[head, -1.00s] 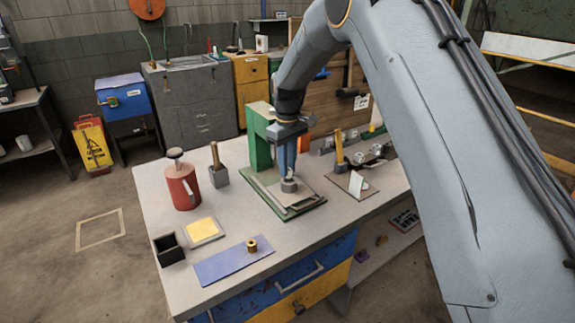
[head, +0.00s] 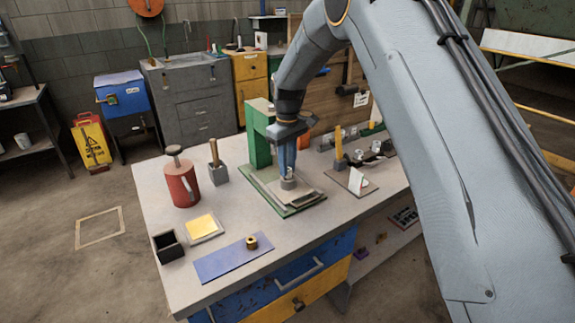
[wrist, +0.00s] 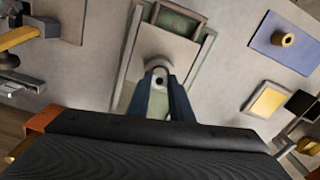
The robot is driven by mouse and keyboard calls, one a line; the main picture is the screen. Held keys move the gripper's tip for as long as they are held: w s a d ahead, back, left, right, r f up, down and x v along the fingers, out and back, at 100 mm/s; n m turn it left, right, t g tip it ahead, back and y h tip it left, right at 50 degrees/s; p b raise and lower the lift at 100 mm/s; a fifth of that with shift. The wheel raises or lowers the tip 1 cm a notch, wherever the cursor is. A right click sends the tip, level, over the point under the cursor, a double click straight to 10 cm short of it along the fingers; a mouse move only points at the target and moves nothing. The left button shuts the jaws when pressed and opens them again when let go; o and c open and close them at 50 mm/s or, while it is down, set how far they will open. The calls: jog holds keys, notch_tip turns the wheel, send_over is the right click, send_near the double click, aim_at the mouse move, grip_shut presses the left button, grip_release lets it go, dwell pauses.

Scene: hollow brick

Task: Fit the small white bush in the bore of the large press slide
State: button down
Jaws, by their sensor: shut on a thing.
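The green press (head: 258,150) stands on the bench with a grey plate on its base.
A blue mat (head: 220,262) with a brass bush (head: 251,243), a yellow-topped tray (head: 204,227), a black open box (head: 168,247) and a red can (head: 182,182) lie to the left. A yellow-handled tool (head: 339,145) and a small white-faced stand (head: 358,181) are close on the right.

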jog(key=shift+f, duration=0.75)
jog(key=c, duration=1.5)
grip_release()
jog(key=shift+r+b, duration=1.4)
jog(key=shift+r, duration=2.55)
